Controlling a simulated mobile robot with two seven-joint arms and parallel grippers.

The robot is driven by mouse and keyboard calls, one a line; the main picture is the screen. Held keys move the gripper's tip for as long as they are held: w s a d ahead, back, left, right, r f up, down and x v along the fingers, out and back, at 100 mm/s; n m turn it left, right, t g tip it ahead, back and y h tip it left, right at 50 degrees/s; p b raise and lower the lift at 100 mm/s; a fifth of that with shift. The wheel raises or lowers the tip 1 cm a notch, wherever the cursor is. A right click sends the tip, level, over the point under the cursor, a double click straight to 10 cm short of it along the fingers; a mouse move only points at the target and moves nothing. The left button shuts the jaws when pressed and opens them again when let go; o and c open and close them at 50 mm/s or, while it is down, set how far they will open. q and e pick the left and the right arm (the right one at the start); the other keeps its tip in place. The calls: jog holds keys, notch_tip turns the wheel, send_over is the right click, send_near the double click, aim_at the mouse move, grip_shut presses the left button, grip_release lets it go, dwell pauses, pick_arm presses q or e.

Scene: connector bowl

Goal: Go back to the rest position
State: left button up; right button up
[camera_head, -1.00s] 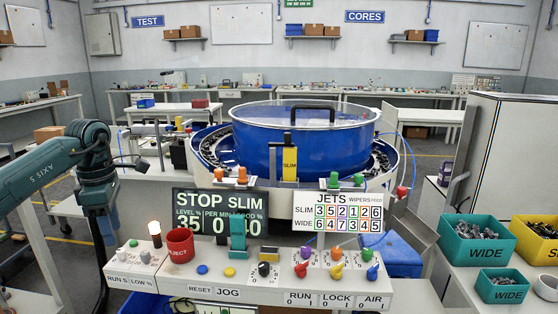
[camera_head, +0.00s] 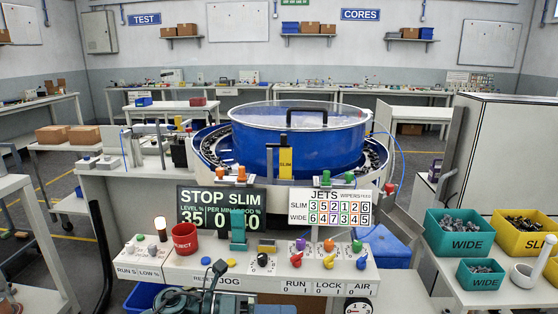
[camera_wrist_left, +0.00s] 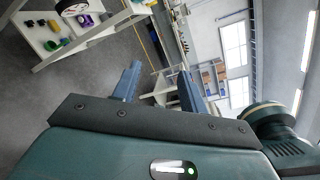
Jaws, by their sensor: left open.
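My left gripper is open and empty in the left wrist view (camera_wrist_left: 160,86), its two blue-grey fingers well apart. In the head view, a dark part of my left gripper (camera_head: 200,293) shows at the bottom edge, in front of the control panel (camera_head: 205,275). Its fingertips are not clear there. My right gripper is not in view.
The blue bowl feeder (camera_head: 290,150) with a clear lid stands behind the panel, which carries a red cup (camera_head: 184,239), knobs and levers. Teal bins (camera_head: 458,245) and a yellow bin (camera_head: 506,240) stand at right. Open floor shows at left.

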pick_arm(q)
jog(key=s+a+f+m+t+y+p, duration=0.1)
jog(key=s+a+f+m+t+y, duration=0.3)
jog(key=m, duration=1.2)
jog(key=s+a+f+m+t+y+p, duration=0.2)
jog(key=s+a+f+m+t+y, duration=0.3)
jog(key=s+a+f+m+y, duration=0.4)
jog(key=s+a+f+m, duration=0.1)
jog(key=s+f+m, duration=0.1)
jog(key=s+m, duration=0.2)
jog(key=shift+s+f+m+y+p, duration=0.25)
jog(key=shift+f+m+y+p, duration=0.05)
jog(key=shift+m, duration=1.4)
